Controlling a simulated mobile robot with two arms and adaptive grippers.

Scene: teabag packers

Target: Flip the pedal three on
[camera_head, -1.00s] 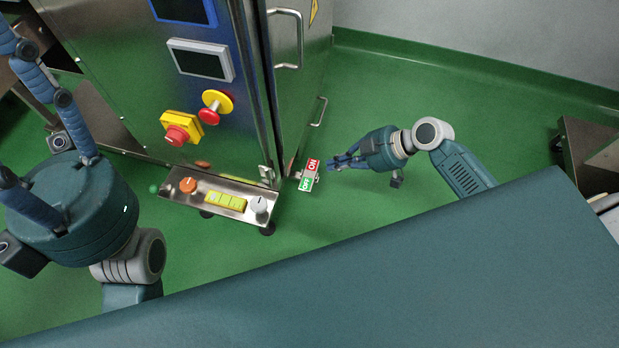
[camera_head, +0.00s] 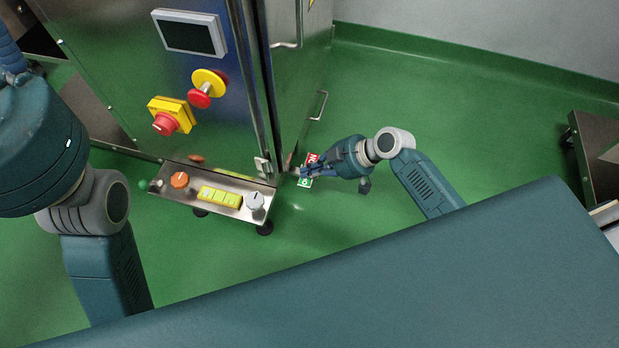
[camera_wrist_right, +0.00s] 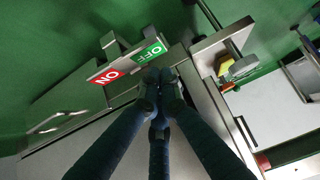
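The switch plate with a red ON part and a green OFF part (camera_head: 304,183) sits low beside the lower right corner of the steel machine. In the right wrist view, the ON/OFF plate (camera_wrist_right: 127,65) lies just above and left of my fingertips, with both words readable. My right gripper (camera_head: 304,171) reaches in from the right and partly covers the plate in the head view. In the wrist view, its fingers (camera_wrist_right: 159,83) are drawn together with nothing visible between them. Contact with the plate is unclear. My left gripper (camera_head: 10,55) is cut off at the left edge, its fingertips out of view.
The steel machine (camera_head: 235,120) carries a screen (camera_head: 190,37), a yellow-and-red button (camera_head: 202,92) and a red knob on a yellow base (camera_head: 168,117). A control box (camera_head: 170,192) with knobs and yellow buttons stands in front. Green floor (camera_head: 470,130) is clear on the right.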

